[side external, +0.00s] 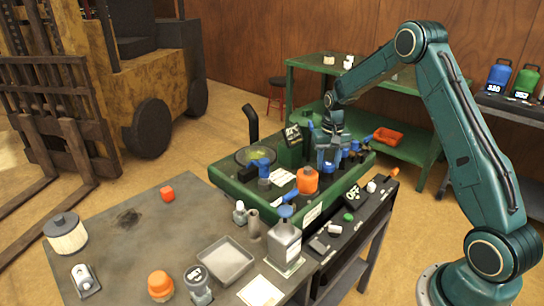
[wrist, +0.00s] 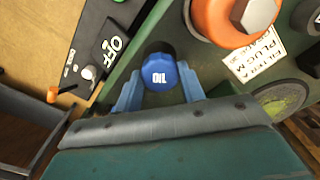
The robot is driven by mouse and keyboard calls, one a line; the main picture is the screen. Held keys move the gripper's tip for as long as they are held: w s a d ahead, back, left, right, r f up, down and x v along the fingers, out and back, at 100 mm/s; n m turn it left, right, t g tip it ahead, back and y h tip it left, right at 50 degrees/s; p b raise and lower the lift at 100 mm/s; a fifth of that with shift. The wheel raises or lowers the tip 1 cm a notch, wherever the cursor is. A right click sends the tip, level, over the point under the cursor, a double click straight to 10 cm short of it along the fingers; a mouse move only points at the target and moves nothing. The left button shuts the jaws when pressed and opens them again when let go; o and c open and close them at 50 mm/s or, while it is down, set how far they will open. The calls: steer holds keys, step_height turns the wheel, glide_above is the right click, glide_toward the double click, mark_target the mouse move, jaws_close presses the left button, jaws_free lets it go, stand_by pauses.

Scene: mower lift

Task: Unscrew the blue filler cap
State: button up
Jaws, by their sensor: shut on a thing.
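The blue filler cap (wrist: 158,72), marked with white letters that look like OIL, sits on the green machine deck in the wrist view. My gripper (wrist: 160,88) has its two pale blue fingers on either side of the cap, shut on it. In the side view my gripper (side external: 328,158) points down over the green machine (side external: 232,190). There the cap is hard to tell apart from the blue fingers. I cannot tell how far it is turned.
A large orange cap with a hex top (wrist: 245,14) stands close beside the cap, with a white label (wrist: 254,57) near it. A black OFF panel (wrist: 105,45) lies left. In the side view, a grey tray (side external: 227,262) and a grey can (side external: 284,243) stand in front.

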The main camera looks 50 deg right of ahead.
steer(key=n, duration=0.5)
steer(key=shift+n, duration=0.6)
steer(key=n, duration=0.4)
stand_by(0.3)
steer(key=shift+r, duration=0.15)
steer(key=shift+r, duration=0.35)
steer(key=shift+r, duration=0.7)
steer(key=shift+r, duration=0.25)
